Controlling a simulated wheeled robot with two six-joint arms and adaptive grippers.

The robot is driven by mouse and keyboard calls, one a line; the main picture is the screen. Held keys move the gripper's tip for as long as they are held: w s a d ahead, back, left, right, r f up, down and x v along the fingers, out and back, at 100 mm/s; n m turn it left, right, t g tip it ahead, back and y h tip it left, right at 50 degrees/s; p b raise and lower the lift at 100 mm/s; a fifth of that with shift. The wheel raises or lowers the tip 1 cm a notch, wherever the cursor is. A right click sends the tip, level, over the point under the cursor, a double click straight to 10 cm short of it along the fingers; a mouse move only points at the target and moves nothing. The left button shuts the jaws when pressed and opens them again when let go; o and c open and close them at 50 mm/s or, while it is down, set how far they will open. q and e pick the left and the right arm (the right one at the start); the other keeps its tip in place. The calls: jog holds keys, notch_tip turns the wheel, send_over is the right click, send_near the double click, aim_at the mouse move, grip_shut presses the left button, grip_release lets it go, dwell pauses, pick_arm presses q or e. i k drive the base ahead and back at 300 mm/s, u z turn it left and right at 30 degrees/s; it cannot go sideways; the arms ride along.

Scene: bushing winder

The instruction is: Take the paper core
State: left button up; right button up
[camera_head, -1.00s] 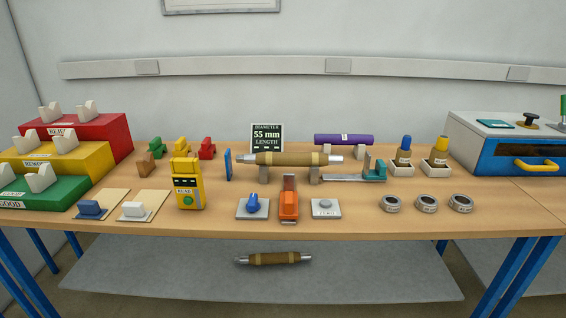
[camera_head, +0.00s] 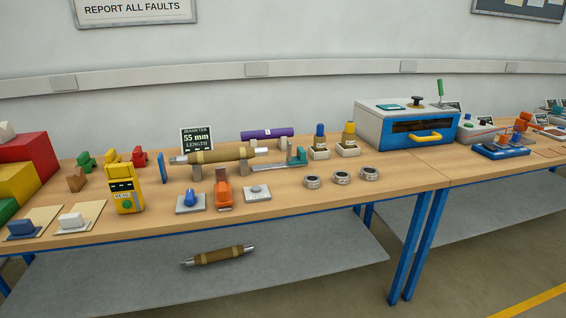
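A brown paper-wrapped core with silver ends (camera_head: 222,153) lies across upright supports on the table, behind the orange tool. A second, similar brown core (camera_head: 219,256) lies on the grey lower shelf under the table. I cannot tell from the picture which one the task names. A sign (camera_head: 197,139) reading "DIAMETER 55 mm LENGTH" stands behind the upper core. Neither of my grippers is in view.
A purple roll (camera_head: 267,133) lies behind the upper core. A yellow READ device (camera_head: 125,189), an orange tool (camera_head: 223,192) and small grey pads stand in front. A white-and-blue oven-like box (camera_head: 407,127) stands to the right.

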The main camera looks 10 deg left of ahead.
aim_at(231, 154)
jog(key=z, duration=1.2)
jog(key=i, duration=1.35)
jog(key=u, duration=0.95)
jog(key=i, duration=0.65)
jog(key=u, duration=0.8)
